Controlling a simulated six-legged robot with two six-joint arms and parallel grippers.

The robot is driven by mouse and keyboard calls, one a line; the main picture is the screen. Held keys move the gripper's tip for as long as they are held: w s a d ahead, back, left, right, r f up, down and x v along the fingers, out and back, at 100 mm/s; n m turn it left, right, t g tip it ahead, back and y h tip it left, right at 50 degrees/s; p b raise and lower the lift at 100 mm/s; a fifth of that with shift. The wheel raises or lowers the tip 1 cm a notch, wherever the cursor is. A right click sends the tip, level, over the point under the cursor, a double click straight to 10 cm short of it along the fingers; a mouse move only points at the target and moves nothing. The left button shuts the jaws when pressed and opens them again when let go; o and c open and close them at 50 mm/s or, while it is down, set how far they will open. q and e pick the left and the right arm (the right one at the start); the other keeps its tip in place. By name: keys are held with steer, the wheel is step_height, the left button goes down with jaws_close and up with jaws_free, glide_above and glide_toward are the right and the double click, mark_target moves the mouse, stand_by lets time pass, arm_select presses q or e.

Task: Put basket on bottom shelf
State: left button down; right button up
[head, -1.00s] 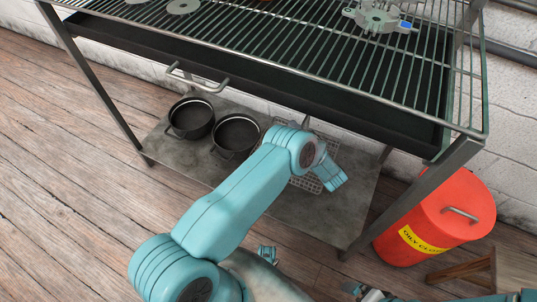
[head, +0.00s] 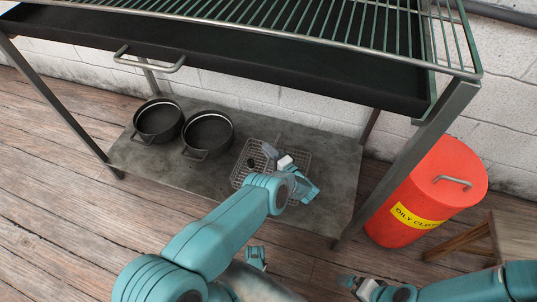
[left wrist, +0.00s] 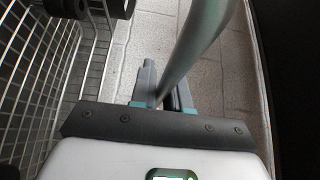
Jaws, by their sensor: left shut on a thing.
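The wire basket (head: 247,165) shows over the right half of the bottom shelf (head: 340,190), partly hidden by my left arm. A small dark thing shows in it. I cannot tell whether it rests on the shelf or hangs just above it. My left gripper (head: 270,151) is at the basket. In the left wrist view the left gripper (left wrist: 166,95) is shut on the basket's curved grey handle (left wrist: 198,45), with the wire side of the basket (left wrist: 50,75) on the left. My right gripper (head: 352,284) is low at the bottom right, away from the basket; its jaws are too small to read.
Two black pots (head: 158,120) and (head: 208,133) stand on the shelf left of the basket. The grill rack (head: 290,45) overhangs the shelf, with a leg (head: 405,165) at the right. A red oily-cloth bin (head: 425,190) and a wooden stool (head: 465,240) stand right.

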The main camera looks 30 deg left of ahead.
arm_select(q)
steer(key=shift+f, duration=0.15)
steer(key=c, duration=1.5)
jaws_free()
steer(key=shift+f, duration=0.15)
steer(key=o, duration=0.4)
